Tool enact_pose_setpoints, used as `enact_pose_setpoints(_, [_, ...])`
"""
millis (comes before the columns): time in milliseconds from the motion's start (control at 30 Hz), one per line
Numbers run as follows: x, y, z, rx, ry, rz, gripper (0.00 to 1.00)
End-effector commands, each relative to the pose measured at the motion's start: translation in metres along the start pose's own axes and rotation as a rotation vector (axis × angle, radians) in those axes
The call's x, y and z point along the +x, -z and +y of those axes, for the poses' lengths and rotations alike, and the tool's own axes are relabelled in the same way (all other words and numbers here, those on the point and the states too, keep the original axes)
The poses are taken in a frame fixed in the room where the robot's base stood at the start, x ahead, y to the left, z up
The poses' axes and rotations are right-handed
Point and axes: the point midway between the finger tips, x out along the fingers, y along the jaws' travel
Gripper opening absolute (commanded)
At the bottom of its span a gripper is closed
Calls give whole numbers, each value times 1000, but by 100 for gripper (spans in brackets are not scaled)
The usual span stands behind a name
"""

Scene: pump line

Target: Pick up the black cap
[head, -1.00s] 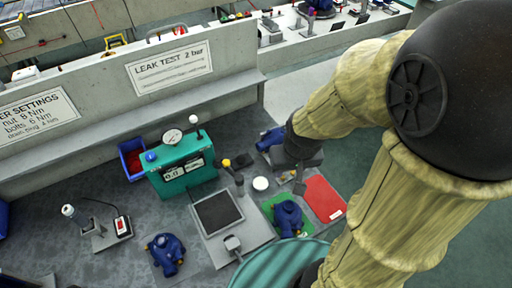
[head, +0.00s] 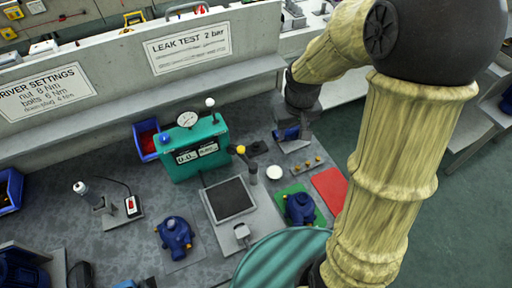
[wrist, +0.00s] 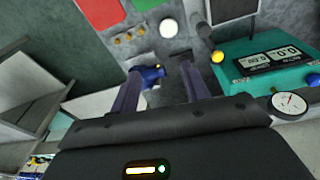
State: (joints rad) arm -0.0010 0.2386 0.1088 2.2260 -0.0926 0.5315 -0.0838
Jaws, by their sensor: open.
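No black cap can be made out for certain. A small flat dark piece (head: 258,147) lies beside the yellow-topped post (head: 240,150) in the head view; I cannot tell if it is the cap. My gripper (wrist: 161,70) is open and empty in the wrist view. In the head view this blue part (head: 287,133) is partly hidden by my gripper's end. A white round disc (wrist: 168,27) lies beyond the fingers.
The teal leak tester (head: 190,150) stands left of my gripper, with a gauge and a blue bin (head: 147,140) beside it. Blue pump bodies sit on a green mat (head: 318,212) and on a plate (head: 182,255). A red mat (head: 330,190) lies to the right. A low wall runs behind.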

Motion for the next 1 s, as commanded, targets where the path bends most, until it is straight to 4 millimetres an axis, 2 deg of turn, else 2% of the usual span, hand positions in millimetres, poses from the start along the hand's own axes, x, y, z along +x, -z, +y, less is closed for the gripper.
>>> enact_pose_setpoints(33, [15, 21, -4, -51, 6, -17, 46])
enact_pose_setpoints(100, [28, 47, -8, -118, 13, -39, 46])
enact_pose_setpoints(300, [70, 114, -23, -292, 40, -90, 46])
enact_pose_setpoints(400, [91, 142, -31, -363, 55, -109, 46])
enact_pose_setpoints(500, [107, 161, -37, -411, 68, -123, 46])
enact_pose_setpoints(700, [116, 175, -41, -445, 76, -133, 46])
enact_pose_setpoints(1000, [117, 174, -41, -445, 76, -133, 46])
